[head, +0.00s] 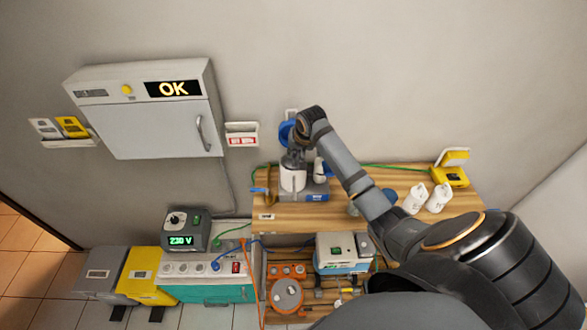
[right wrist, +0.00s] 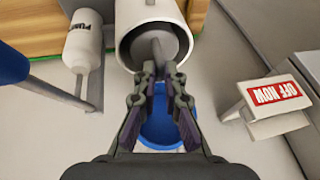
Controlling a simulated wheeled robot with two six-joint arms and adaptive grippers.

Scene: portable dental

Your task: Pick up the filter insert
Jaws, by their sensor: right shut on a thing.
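The filter insert (right wrist: 172,42) appears as a grey rounded piece in the mouth of a white cylindrical housing (right wrist: 128,42). My right gripper (right wrist: 160,72) has its fingertips closed on the near end of the insert. In the head view the right gripper (head: 293,152) reaches down over the white housing (head: 293,180) on the wooden bench. How far the insert sits inside the housing cannot be told. My left gripper is not in view.
A white pump bottle (right wrist: 82,45) stands close beside the housing. A blue round thing (head: 287,132) is by the wall behind my gripper. White bottles (head: 416,198) and a yellow case (head: 452,176) stand on the bench (head: 345,212) to the right. A wall cabinet (head: 150,120) hangs left.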

